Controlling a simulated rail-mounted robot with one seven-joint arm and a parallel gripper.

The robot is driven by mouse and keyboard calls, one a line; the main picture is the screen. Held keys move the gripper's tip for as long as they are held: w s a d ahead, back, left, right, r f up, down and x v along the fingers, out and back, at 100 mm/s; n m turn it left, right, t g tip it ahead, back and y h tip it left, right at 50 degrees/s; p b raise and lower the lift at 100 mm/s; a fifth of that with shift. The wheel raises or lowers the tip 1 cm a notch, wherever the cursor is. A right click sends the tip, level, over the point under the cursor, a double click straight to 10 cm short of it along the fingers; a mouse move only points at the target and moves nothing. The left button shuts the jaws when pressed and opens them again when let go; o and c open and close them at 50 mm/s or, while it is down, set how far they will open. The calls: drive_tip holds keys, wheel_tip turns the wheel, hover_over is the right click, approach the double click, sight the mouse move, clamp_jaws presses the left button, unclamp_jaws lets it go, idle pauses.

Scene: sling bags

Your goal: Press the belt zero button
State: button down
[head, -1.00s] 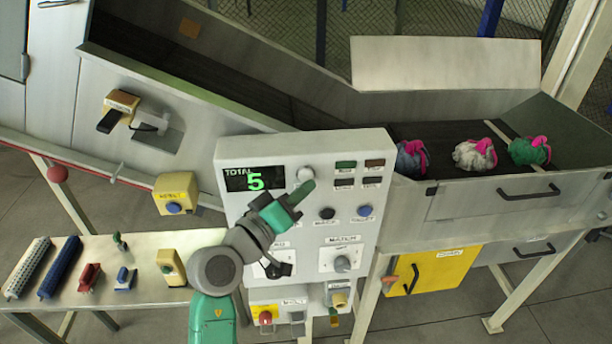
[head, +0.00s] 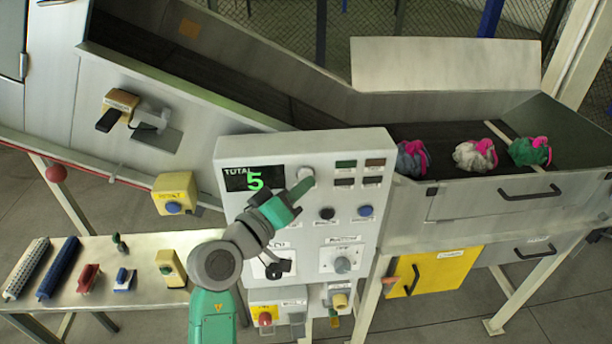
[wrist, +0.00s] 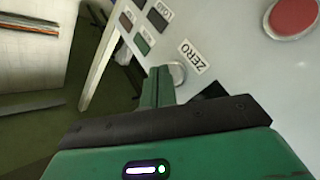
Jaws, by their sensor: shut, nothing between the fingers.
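The zero button is a round pale grey button (head: 306,174) at the top of the control panel, right of the green "TOTAL 5" display (head: 254,180). In the wrist view the button (wrist: 178,72) sits beside a "ZERO" label (wrist: 194,57). My gripper (head: 304,186) is shut and empty, its tip at the button's lower edge in the head view. In the wrist view the green fingers (wrist: 160,84) overlap the button's left side and hide part of it. I cannot tell whether they touch it.
The grey control panel (head: 226,150) also carries a black button (head: 326,214), a blue button (head: 365,211), small indicators and knobs. A red round button (wrist: 293,16) shows in the wrist view. Sling bags (head: 475,155) lie on the belt at right. A tool table (head: 140,254) stands at left.

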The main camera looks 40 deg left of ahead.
drive_tip(key=shift+w+a, duration=0.3)
drive_tip(key=shift+a, duration=0.05)
idle(0.5)
idle(0.3)
drive_tip(key=shift+s+d, duration=0.55)
drive_tip(key=shift+d, duration=0.1)
drive_tip(key=s+d, duration=0.1)
drive_tip(key=d, duration=0.1)
drive_tip(key=s+d+p, duration=0.1)
drive_tip(key=s+d, duration=0.1)
drive_tip(key=shift+s+p, duration=0.1)
drive_tip(key=shift+p, duration=0.2)
idle(0.7)
